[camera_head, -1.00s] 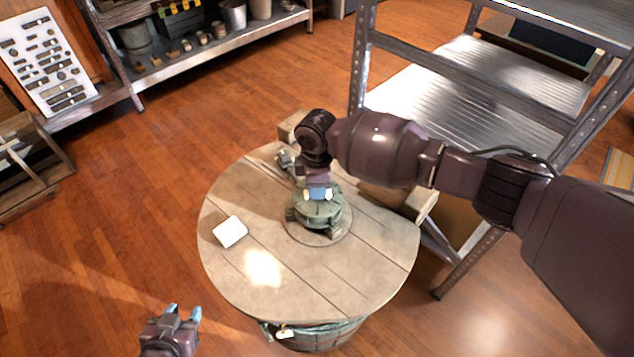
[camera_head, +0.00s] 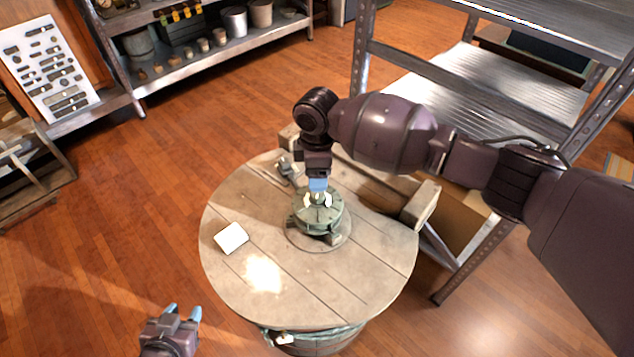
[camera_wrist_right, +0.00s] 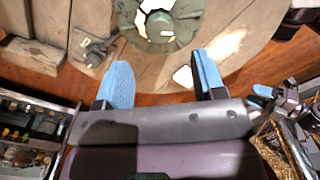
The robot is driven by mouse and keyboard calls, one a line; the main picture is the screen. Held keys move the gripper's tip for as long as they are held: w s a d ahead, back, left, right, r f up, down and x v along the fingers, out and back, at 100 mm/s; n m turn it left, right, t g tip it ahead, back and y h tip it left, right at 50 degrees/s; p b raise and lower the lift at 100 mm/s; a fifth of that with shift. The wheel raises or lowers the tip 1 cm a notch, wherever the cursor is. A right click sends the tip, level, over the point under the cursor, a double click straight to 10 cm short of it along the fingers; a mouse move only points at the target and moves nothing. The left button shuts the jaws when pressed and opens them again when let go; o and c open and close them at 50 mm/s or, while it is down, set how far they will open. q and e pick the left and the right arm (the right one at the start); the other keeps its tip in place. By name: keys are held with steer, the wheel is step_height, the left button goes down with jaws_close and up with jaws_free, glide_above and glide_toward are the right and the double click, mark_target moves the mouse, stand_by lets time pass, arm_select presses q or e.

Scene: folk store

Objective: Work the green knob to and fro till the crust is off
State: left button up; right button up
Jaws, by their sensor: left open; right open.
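The green knob (camera_head: 318,218) sits on a round grey base plate on the round wooden table. In the right wrist view the green knob (camera_wrist_right: 168,42) lies past the fingertips, its upper part cut off by the picture edge. Pale patches show on it; I cannot tell crust from glare. My right gripper (camera_head: 318,196) is over the knob's top, pointing down, fingers open. In the wrist view its blue fingers (camera_wrist_right: 163,78) stand apart with nothing between them. My left gripper (camera_head: 185,313) is open and empty, low at the left, off the table.
A white block (camera_head: 231,238) lies on the table (camera_head: 340,290) left of the knob. A small grey metal fitting (camera_head: 287,172) lies behind it. Wooden blocks (camera_head: 424,203) stand at the table's rim. A metal shelf rack (camera_head: 470,80) stands close behind at the right.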

steer(key=shift+r, duration=1.9)
